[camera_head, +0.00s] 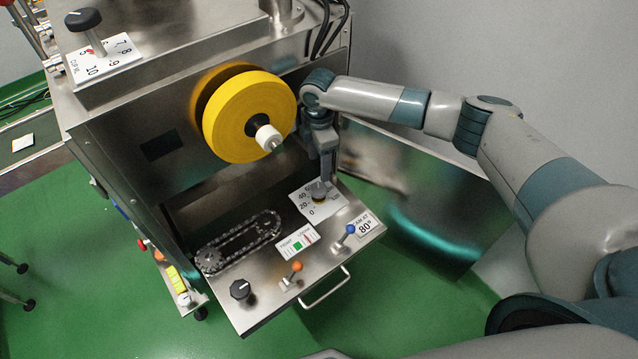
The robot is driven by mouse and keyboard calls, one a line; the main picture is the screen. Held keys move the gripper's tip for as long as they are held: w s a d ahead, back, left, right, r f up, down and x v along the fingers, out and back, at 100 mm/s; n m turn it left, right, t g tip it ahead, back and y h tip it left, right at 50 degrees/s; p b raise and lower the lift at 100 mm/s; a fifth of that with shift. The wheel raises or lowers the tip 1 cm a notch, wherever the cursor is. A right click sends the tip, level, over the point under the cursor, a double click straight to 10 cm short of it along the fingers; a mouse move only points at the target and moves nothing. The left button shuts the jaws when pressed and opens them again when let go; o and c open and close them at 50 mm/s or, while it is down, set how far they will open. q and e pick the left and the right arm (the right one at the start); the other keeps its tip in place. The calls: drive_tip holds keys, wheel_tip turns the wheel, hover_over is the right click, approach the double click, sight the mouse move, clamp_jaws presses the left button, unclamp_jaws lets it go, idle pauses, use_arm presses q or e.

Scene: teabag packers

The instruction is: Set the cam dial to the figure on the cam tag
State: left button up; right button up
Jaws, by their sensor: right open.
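The cam dial (320,197) is a small dark knob on a white scale plate (304,209). The figures 0, 20, 40 and part of a higher one show on the plate; the rest of the scale and the knob's pointer are hidden or too small to read. The cam tag (364,228) is a white card at the panel's right edge reading "CAM AT 80". My right gripper (322,184) points down at the dial, with its fingers open right at the knob. I cannot tell whether they touch it. My left gripper is not in view.
The steel panel also bears a blue-tipped lever (350,230), an orange-tipped lever (296,267), a black knob (240,289) and a chain loop (238,242). A yellow reel (250,115) sticks out close left of my right wrist. An open steel door (420,195) stands to the right.

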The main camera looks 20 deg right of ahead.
sight(319, 188)
wheel_tip(319, 188, down, 10)
drive_tip(key=shift+f, duration=0.25)
drive_tip(key=shift+c, duration=0.6)
drive_tip(key=c, duration=0.9)
